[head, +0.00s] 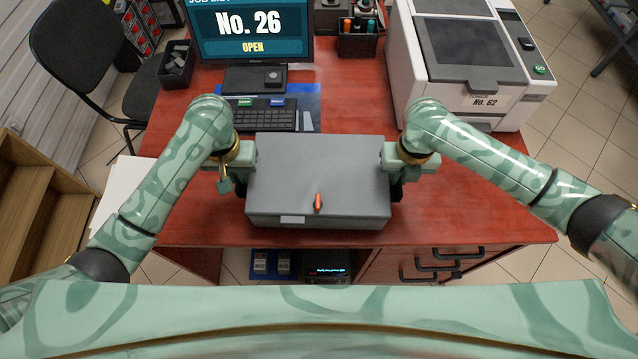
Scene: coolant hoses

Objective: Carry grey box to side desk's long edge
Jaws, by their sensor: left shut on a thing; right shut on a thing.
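The grey box (318,177) is in the middle of the head view, in front of the keyboard, over the front part of a red-brown wooden desk (470,215). It has a small orange-red latch or knob and a pale label on its front. My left gripper (243,172) is shut on the box's left side. My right gripper (396,172) is shut on its right side. The fingertips are partly hidden by the box and the wrists. I cannot tell whether the box touches the desk top. I cannot tell whether this desk is the side desk.
A monitor (250,28) reading "No. 26 OPEN", a keyboard (262,115) and a pen holder (358,40) stand behind the box. A large white printer (470,62) stands at back right. A black chair (85,60) and wooden steps or shelves (35,200) are at left.

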